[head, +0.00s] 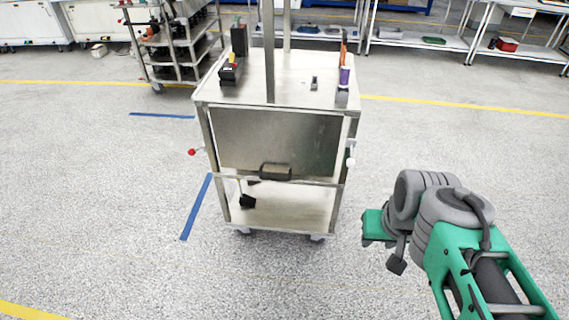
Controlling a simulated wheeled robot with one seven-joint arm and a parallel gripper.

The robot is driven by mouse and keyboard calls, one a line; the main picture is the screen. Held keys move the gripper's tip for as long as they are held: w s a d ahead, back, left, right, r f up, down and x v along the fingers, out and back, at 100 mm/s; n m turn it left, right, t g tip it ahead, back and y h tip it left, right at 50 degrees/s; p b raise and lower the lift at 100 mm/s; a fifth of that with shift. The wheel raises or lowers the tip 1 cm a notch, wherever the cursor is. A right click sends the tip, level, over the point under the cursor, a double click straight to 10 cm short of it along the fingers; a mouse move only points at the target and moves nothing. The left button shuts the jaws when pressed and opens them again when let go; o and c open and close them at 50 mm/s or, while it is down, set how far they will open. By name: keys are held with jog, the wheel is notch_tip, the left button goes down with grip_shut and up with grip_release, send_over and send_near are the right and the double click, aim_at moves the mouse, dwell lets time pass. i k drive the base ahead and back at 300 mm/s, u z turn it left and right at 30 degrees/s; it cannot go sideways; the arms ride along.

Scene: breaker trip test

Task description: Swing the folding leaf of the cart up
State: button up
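The cart (277,66) stands upright on the floor in the middle of the head view, its metal top facing me. Its folding leaf (272,142) hangs down against the front side, a flat metal panel with a dark handle (275,172) near its lower edge. My gripper (393,262) is low at the right of the picture, to the right of the cart and apart from it. Its fingers are small and partly hidden by the wrist, so I cannot tell whether they are open.
On the cart top are a black device (231,70), a purple-labelled item (344,77) and an upright post. A red-knobbed lever (192,152) sticks out left, a white-knobbed one (350,162) right. Another cart (175,50) stands behind left. The floor in front is clear.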

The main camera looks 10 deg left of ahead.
aim_at(289, 141)
jog(key=u, duration=1)
jog(key=i, duration=0.7)
jog(key=u, duration=1.2)
